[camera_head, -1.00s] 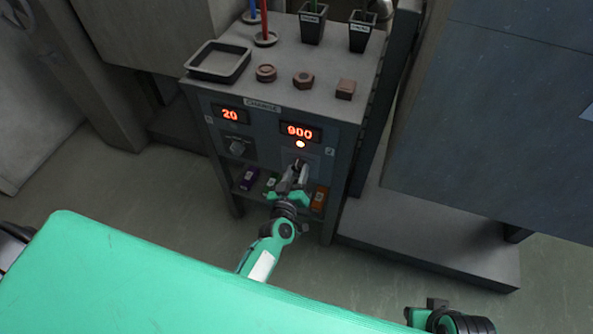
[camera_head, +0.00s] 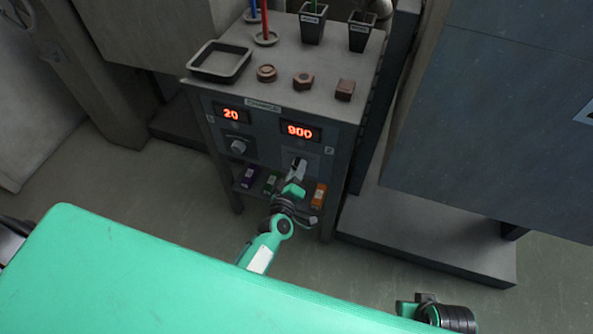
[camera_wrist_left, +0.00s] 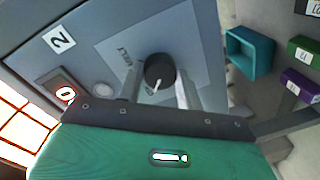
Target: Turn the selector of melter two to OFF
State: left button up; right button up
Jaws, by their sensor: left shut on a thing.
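Melter two's selector is a round dark knob (camera_wrist_left: 160,70) with a white pointer line, on a grey plate marked MELT in the left wrist view. The pointer slants down toward a second label, partly hidden and too small to read surely. My left gripper (camera_head: 297,172) is shut on this knob, one finger on each side; its fingers show in the wrist view (camera_wrist_left: 159,86). The red display (camera_head: 300,131) above reads 900. The round lamp (camera_wrist_left: 105,90) beside the selector is unlit. Of my right arm only a part shows at the bottom right; its gripper does not show.
Melter one's knob (camera_head: 238,147) and its display (camera_head: 231,114), reading 20, are to the left. An empty tray (camera_head: 219,75), several brown pieces and two dark cups stand on top. Coloured boxes sit on the shelf below. A large dark cabinet (camera_head: 490,120) is at the right.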

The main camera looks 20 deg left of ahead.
jog(key=shift+f, duration=0.1)
pick_arm(q)
jog(key=o, duration=1)
jog(key=s, duration=1.3)
jog(key=shift+s+r+p, duration=0.3)
jog(key=shift+s+r, duration=0.05)
jog(key=shift+s, duration=0.05)
pick_arm(e)
jog(key=shift+f, duration=0.6)
pick_arm(q)
jog(key=shift+d, duration=0.1)
pick_arm(e)
jog(key=shift+a+r, duration=0.1)
